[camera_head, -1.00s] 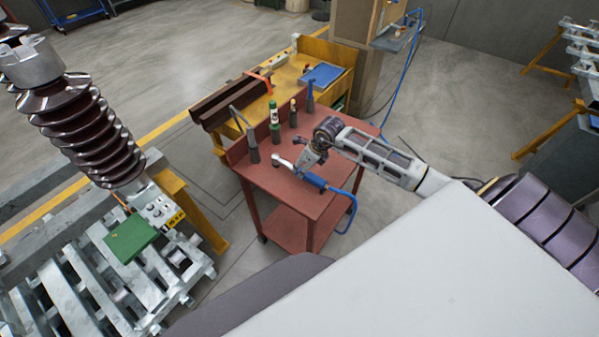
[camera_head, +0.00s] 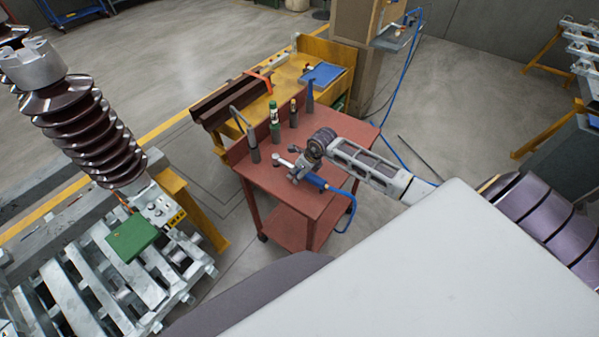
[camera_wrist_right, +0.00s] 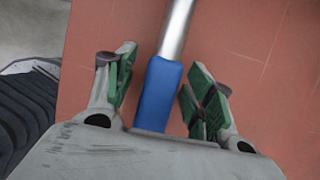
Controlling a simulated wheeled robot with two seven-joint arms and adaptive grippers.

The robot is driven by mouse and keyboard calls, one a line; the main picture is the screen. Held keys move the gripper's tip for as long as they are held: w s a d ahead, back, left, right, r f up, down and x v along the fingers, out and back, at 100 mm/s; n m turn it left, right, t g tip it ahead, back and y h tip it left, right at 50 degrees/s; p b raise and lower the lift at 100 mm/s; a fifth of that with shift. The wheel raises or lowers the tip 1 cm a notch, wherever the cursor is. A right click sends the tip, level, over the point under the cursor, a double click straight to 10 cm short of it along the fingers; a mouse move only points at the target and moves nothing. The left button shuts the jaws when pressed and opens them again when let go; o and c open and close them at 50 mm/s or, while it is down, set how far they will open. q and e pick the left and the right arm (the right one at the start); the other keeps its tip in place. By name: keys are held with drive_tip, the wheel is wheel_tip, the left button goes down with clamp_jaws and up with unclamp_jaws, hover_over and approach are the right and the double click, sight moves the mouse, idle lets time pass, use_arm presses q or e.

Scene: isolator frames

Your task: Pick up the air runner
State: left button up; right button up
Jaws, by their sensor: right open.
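The air runner (camera_head: 318,182) lies on the red cart top, with a silver head (camera_head: 282,163), a blue grip and a blue hose. In the right wrist view its blue grip (camera_wrist_right: 158,92) and silver shaft lie between the green-padded fingers of my right gripper (camera_wrist_right: 160,95). My right gripper (camera_head: 300,172) is open, over the tool, with a finger on each side and visible gaps to the blue grip. In the head view it partly hides the tool's middle. My left gripper does not show.
The red cart (camera_head: 270,185) also holds several upright tools at its back edge, among them a green bottle-like one (camera_head: 274,115) and a blue-topped one (camera_head: 310,98). A blue hose (camera_head: 347,215) hangs over the front right side. A tall ribbed insulator (camera_head: 80,130) stands at left.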

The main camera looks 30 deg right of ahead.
clamp_jaws()
drive_tip(key=shift+w+r, duration=0.1)
idle(0.4)
drive_tip(key=shift+r, duration=0.75)
drive_tip(key=shift+r+b, duration=0.65)
drive_tip(key=shift+r, duration=3.6)
